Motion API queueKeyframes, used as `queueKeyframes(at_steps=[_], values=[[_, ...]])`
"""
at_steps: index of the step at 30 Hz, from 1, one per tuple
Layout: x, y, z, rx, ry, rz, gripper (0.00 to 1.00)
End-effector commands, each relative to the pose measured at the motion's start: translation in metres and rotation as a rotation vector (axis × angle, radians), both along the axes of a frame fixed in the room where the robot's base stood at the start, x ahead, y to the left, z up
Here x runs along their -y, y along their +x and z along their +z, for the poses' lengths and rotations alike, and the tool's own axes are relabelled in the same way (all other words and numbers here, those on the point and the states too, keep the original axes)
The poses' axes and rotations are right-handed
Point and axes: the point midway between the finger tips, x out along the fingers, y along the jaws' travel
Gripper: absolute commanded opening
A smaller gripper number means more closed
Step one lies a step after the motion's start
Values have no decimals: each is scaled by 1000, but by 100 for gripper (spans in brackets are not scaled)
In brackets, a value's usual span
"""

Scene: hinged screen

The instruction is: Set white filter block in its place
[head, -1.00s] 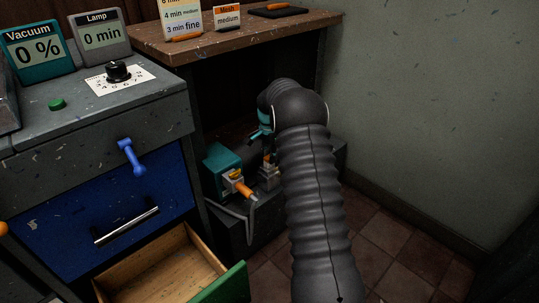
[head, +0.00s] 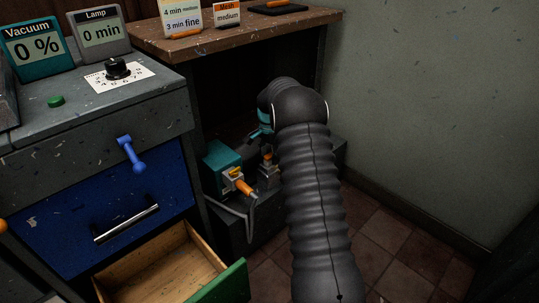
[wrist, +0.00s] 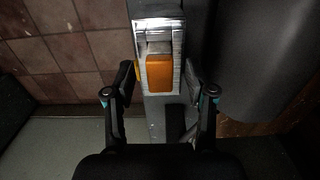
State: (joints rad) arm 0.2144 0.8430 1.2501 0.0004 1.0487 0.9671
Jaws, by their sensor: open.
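I cannot make out a white filter block in either view. In the wrist view an orange block (wrist: 159,74) sits on a pale metal fitting (wrist: 158,28). My gripper (wrist: 160,80) is open, with one finger on each side of the orange block; I cannot tell whether either finger touches it. In the head view my dark arm hides most of the gripper; only a teal part (head: 263,131) shows beside the wrist. Below it a small grey fitting with an orange top (head: 268,160) stands on the dark low bench (head: 240,232).
A teal unit (head: 221,166) with an orange handle (head: 245,188) stands left of the fitting. An open wooden drawer (head: 165,270) with a green front (head: 222,284) juts out at lower left. A brown shelf (head: 225,38) overhangs the bench. The wall (head: 430,100) bounds the right.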

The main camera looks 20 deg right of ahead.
Motion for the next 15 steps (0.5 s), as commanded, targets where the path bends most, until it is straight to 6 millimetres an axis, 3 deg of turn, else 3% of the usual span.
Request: queueKeyframes(at_steps=[5,15], values=[[0,1,15,4,0,0,55],[0,1,80,5,-1,0,55]])
